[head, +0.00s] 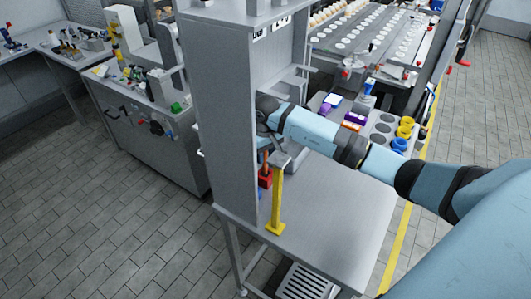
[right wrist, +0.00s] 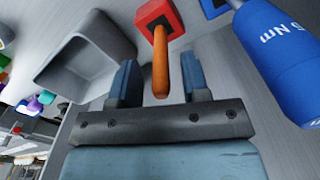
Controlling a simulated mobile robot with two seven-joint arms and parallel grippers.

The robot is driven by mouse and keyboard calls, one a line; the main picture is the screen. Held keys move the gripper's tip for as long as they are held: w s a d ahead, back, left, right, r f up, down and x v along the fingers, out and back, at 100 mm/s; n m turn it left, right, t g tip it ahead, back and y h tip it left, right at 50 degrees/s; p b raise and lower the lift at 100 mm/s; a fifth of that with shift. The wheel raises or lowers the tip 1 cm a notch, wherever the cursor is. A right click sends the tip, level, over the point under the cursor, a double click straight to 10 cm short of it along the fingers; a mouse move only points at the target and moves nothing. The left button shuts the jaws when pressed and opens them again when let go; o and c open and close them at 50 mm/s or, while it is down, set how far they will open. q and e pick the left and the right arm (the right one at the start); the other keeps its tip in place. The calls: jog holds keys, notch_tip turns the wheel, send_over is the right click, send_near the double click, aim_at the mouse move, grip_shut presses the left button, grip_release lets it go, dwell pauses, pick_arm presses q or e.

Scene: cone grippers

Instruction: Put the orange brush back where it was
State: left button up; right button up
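The orange brush handle (right wrist: 161,72) shows in the right wrist view, joined to or set in a red block (right wrist: 150,17); I cannot tell which. The handle also shows in the head view (head: 264,160), upright above the red block (head: 265,180) by the grey cabinet's panel. My right gripper (right wrist: 160,78) is open, its two blue-grey fingers on either side of the handle with a visible gap on both sides. In the head view my right arm reaches in across the cabinet opening, and its fingers are mostly hidden. My left gripper is not in view.
A blue cylinder (right wrist: 283,48) marked "5 Nm" stands close to the right finger. A grey open bin (right wrist: 84,52) is at the left. A yellow post (head: 275,203) stands beside the brush on the grey table (head: 335,220). The cabinet wall (head: 222,120) is close by.

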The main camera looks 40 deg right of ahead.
jog(key=shift+r, duration=0.1)
jog(key=shift+r, duration=0.25)
notch_tip(320, 180, up, 10)
jog(key=b, duration=0.2)
jog(key=shift+r+b, duration=0.2)
jog(key=shift+b, duration=0.15)
jog(key=shift+r, duration=0.55)
